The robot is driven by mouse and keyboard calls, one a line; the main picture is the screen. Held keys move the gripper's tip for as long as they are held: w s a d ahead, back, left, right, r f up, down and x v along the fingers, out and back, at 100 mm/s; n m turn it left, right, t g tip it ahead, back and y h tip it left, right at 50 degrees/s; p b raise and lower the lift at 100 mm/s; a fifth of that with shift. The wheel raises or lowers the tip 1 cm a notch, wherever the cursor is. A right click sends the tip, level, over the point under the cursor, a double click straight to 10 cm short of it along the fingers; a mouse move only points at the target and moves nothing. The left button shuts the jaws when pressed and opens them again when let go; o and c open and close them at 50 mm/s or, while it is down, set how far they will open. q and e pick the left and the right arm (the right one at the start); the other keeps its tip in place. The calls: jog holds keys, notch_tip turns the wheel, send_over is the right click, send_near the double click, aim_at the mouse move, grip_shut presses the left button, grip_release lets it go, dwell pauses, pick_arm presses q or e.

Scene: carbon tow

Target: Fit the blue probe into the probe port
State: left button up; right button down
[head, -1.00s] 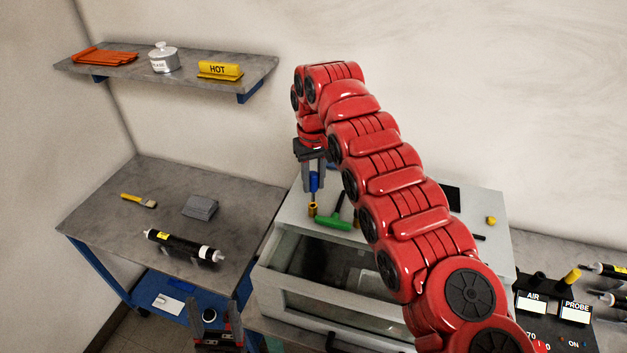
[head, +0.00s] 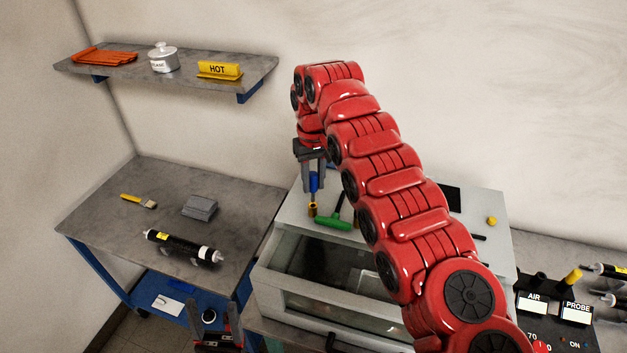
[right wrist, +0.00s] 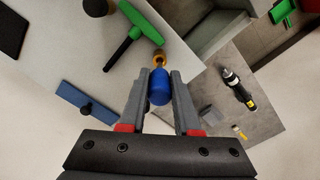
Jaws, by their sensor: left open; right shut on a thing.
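The blue probe (head: 314,182) is upright between the fingers of my right gripper (head: 314,187), which is shut on it. In the right wrist view the blue probe (right wrist: 160,88) sits between the two grey fingers. The brass probe port (head: 312,210) stands on top of the pale box, directly below the probe; it also shows in the right wrist view (right wrist: 159,58). The probe's thin lower end meets the port's top in the picture; I cannot tell whether it is inside. My left gripper (head: 218,336) is open and empty at the bottom left, away from the port.
A green-handled tool (head: 333,222) lies on the pale box (head: 290,222) close beside the port. The box's glass front (head: 325,268) faces forward. A side table (head: 110,205) holds a brush, a grey pad and a black cylinder. A wall shelf (head: 115,64) hangs above.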

aim_at(313, 191)
jog(key=shift+f+b, duration=1.85)
jog(key=shift+f, duration=0.3)
jog(key=c, duration=0.5)
grip_release()
jog(key=shift+c, duration=0.2)
jog(key=shift+r, duration=0.45)
notch_tip(313, 191, up, 2)
jog(key=shift+a+r, duration=0.15)
notch_tip(313, 191, up, 14)
jog(key=p, duration=1.4)
jog(key=shift+r, duration=0.15)
